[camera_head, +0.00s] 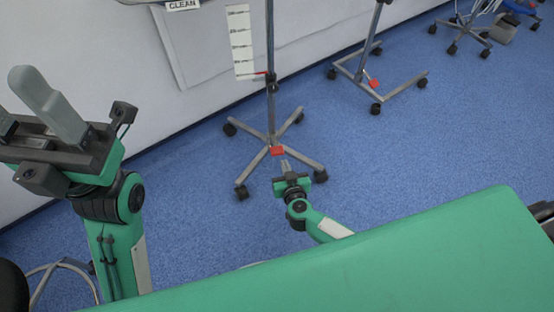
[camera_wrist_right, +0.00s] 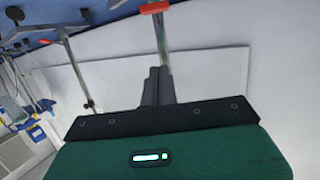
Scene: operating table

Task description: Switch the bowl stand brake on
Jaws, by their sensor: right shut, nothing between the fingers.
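A wheeled stand with a grey pole and splayed legs (camera_head: 256,160) stands on the blue floor, centre of the head view. A red brake pedal (camera_head: 277,151) sits low on its base. I cannot see a bowl on it; its top is out of view. My right gripper (camera_head: 286,163) is shut and empty, low near the floor, its tips just short of the red pedal. In the right wrist view the shut fingers (camera_wrist_right: 158,84) point towards the red pedal (camera_wrist_right: 155,7) at the top edge. My left gripper (camera_head: 16,95) is raised at the left, its fingers apart.
A white wall (camera_head: 120,75) runs along the left. Blue floor (camera_head: 420,140) is clear to the right.

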